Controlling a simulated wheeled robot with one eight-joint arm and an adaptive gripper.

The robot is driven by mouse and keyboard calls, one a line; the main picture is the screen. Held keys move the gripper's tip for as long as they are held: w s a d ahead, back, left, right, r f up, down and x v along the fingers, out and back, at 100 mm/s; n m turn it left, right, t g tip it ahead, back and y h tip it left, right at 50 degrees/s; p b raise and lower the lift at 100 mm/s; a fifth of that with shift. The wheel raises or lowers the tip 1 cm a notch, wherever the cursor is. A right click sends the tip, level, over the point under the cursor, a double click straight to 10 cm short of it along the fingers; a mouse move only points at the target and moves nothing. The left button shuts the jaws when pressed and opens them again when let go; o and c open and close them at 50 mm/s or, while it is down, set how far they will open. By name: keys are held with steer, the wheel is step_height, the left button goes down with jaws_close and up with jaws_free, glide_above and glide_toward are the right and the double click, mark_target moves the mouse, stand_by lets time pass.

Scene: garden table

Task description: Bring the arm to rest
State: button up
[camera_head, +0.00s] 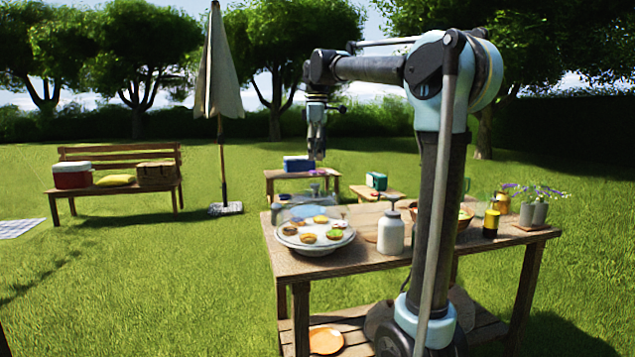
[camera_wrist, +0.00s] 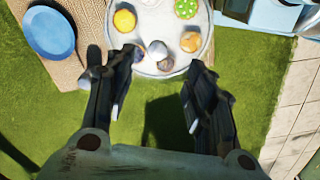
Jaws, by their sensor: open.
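My gripper (camera_head: 317,152) hangs from the raised arm, fingers pointing down, in the head view. It is above and beyond the round white platter in the picture. In the wrist view my gripper (camera_wrist: 162,75) has its two dark fingers spread apart with nothing between them. Grass and the near part of the platter (camera_wrist: 150,66) show beyond the fingertips. My arm stands upright at the right of the head view and reaches left at the top, hiding part of the table behind it.
The wooden table (camera_head: 375,262) carries the platter (camera_head: 316,247) with several small round foods, a white bottle (camera_head: 391,233), a yellow jar (camera_head: 491,223) and flower pots (camera_head: 533,213). An orange plate (camera_head: 325,341) lies on its lower shelf. A closed parasol (camera_head: 218,75) and a bench (camera_head: 118,160) stand left.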

steer(key=s+d+f+m, duration=0.5)
steer(key=s+d+f, duration=0.2)
steer(key=s+d, duration=0.15)
steer(key=s+d+f+m, duration=0.3)
steer(key=s+f, duration=0.4)
steer(key=f, duration=0.3)
steer(key=s+d+f+m+t, duration=0.1)
steer(key=s+d+f+m, duration=0.3)
steer(key=s+f, duration=0.4)
steer(key=s+d+f+m+t, duration=0.1)
steer(key=s+d+f+m, duration=0.3)
steer(key=s+f, duration=0.4)
step_height(320, 180, down, 5)
steer(key=shift+d+r, duration=0.15)
steer(key=shift+d, duration=0.35)
